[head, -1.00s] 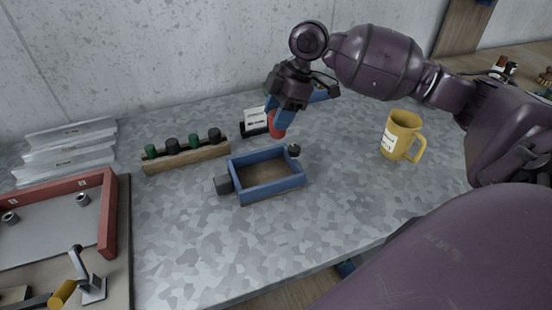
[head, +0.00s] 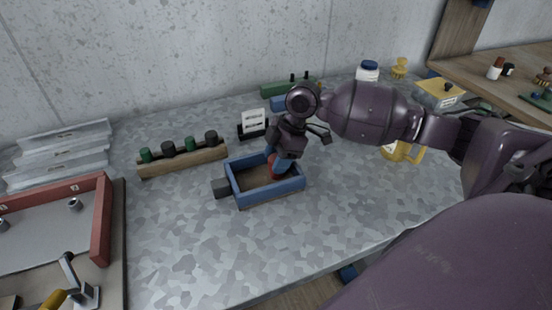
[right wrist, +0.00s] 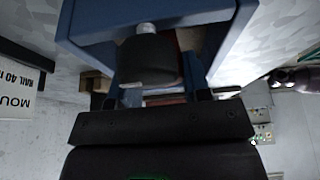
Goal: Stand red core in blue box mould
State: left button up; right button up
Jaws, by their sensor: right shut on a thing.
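The blue box mould (head: 266,197) is an open rectangular frame on the grey speckled bench, with a dark block at its left end. My right gripper (head: 277,166) reaches down into the right part of the mould, near its back wall. It is shut on the red core (head: 274,171), which shows only in part between the blue fingers. Whether the core touches the mould floor is hidden. In the right wrist view, the mould's blue wall (right wrist: 160,14) and a dark round knob (right wrist: 149,62) stand close to the fingers. My left gripper is not in view.
A wooden rack (head: 183,160) with green and black knobs stands behind left of the mould. A small label stand (head: 252,123) is just behind it. A yellow mug (head: 403,152) is partly hidden by my arm. A red-edged tray (head: 103,222) lies left. The bench front is clear.

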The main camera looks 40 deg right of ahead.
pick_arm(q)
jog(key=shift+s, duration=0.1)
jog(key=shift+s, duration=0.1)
pick_arm(e)
jog(key=o, duration=1)
jog(key=p+v, duration=0.1)
jog(key=v, duration=1)
jog(key=shift+d+r+p, duration=0.1)
jog(key=shift+r+p, duration=0.2)
jog(key=shift+r, duration=0.3)
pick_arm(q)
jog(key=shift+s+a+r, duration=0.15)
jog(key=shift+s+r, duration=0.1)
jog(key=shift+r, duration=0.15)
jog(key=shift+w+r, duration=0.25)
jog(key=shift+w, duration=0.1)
